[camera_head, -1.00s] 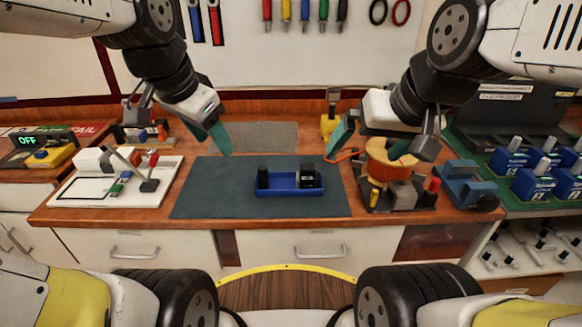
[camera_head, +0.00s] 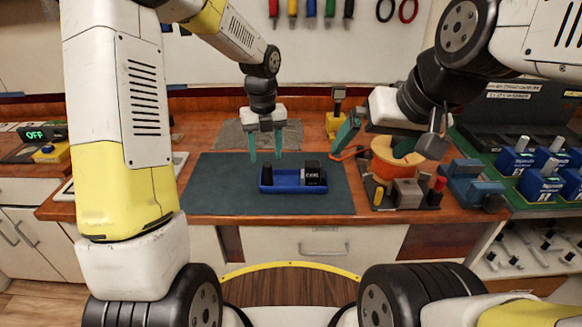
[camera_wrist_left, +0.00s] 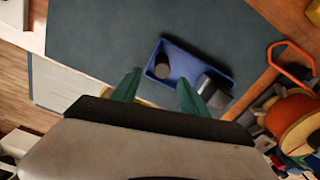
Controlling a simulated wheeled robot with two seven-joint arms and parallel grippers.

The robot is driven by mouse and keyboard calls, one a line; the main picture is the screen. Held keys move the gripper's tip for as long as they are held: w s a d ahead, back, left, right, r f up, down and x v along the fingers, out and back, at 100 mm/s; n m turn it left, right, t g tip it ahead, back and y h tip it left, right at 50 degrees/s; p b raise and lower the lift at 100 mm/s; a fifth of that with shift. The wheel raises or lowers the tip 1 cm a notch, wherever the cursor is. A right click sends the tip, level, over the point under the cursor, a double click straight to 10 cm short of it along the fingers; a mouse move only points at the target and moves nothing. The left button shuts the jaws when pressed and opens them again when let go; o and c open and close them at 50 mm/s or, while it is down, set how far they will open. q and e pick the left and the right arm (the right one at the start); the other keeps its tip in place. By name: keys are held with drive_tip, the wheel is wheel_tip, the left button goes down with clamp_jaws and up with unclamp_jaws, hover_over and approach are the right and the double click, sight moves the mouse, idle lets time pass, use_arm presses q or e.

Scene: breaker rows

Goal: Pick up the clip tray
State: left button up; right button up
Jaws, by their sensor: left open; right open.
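The clip tray (camera_head: 292,188) is a small blue open tray on the dark mat, with a black cylinder at its left end and a black block with white marking at its right end. It also shows in the left wrist view (camera_wrist_left: 188,58), tilted in the picture. My left gripper (camera_head: 266,157) is open and empty, its green fingers pointing down above and behind the tray's left part, apart from it. In the left wrist view its fingertips (camera_wrist_left: 157,77) are beside the tray. My right gripper (camera_head: 375,140) is open at the right, near the orange spool, away from the tray.
The dark mat (camera_head: 225,195) is clear left of the tray. An orange spool (camera_head: 394,165) and a holder with small parts (camera_head: 406,194) stand right of the mat. A blue clamp-like fixture (camera_head: 470,183) is further right. Tools hang on the back wall.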

sight(268, 165)
use_arm(q)
wheel_tip(268, 165, down, 6)
drive_tip(key=shift+w+d+f, duration=0.1)
drive_tip(key=shift+d, duration=0.05)
drive_tip(key=shift+c, duration=0.4)
clamp_jaws()
